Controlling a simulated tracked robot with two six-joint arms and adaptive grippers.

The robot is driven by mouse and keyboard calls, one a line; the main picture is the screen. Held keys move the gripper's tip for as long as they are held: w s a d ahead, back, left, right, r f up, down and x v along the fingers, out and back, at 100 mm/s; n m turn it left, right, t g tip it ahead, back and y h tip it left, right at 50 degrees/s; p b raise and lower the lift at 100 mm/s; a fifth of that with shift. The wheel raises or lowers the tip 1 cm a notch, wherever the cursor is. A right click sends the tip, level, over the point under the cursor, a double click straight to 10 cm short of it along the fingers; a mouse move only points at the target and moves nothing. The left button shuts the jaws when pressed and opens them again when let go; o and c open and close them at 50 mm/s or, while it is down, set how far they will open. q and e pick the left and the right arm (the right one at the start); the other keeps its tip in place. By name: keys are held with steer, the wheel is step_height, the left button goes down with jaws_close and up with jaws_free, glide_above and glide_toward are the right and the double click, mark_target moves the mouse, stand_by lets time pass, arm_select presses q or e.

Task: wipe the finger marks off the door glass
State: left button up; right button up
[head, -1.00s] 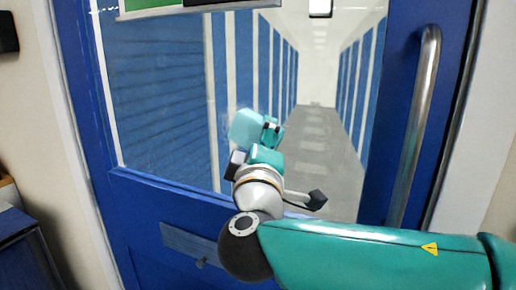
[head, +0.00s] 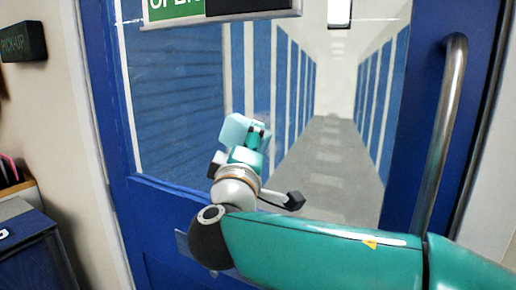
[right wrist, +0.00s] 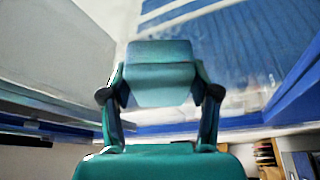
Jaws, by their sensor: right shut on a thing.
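The door glass (head: 345,160) fills the upper part of a blue door in the head view, with a corridor seen through it. My right gripper (head: 252,138) is at the lower left part of the glass. It is shut on a light teal wiping pad (head: 234,130), which also shows between the fingers in the right wrist view (right wrist: 160,75). The pad is at or very close to the glass; contact cannot be told. Faint whitish smudges (right wrist: 238,98) show beside the pad in the right wrist view. My left gripper is not in view.
A vertical metal handle (head: 442,130) stands out at the door's right. A green and black sign (head: 222,8) hangs at the top of the glass. A dark wall sign (head: 24,42) and a dark blue box (head: 38,250) are at the left.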

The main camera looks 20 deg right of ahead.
mark_target(273, 135)
steer(key=shift+w+a, duration=0.5)
steer(key=shift+w, duration=0.15)
steer(key=shift+r+p, duration=0.3)
steer(key=shift+r, duration=0.4)
steer(key=shift+s+d+f+b, duration=0.1)
steer(key=shift+s+d+b, duration=0.5)
steer(key=shift+b, duration=0.3)
steer(key=shift+s+d+b, duration=0.65)
steer(key=shift+s+d, duration=0.1)
steer(key=shift+s, duration=0.2)
steer(key=shift+s+d+b, duration=0.55)
steer(key=shift+s+b, duration=0.2)
steer(key=shift+s, duration=0.05)
steer(key=shift+s+d+b, duration=0.45)
steer(key=shift+s+d, duration=0.15)
steer(key=shift+s, duration=0.2)
steer(key=shift+a, duration=0.1)
